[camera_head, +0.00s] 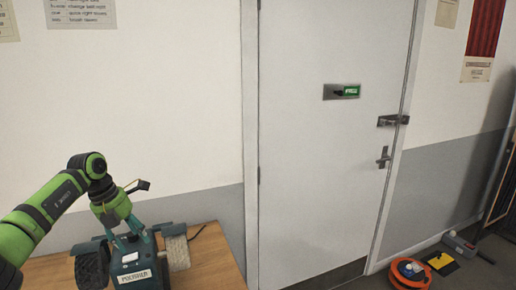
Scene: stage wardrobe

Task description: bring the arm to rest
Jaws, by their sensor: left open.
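My green and black left arm comes in from the left, bent at the elbow and pointing down at the wrist. My left gripper (124,236) is open, right above the top of a dark teal machine labelled "POLISHER" (150,284). I cannot tell whether the fingers touch the machine. The machine has a dark wheel (91,268) on its left and a pale one (177,252) on its right. My right gripper is not in view.
The machine stands on a wooden table (215,250) against the wall. A white door (325,160) with a green indicator and a lever handle is shut. On the floor at right lie an orange round item (411,272) and a yellow-and-black item (441,262).

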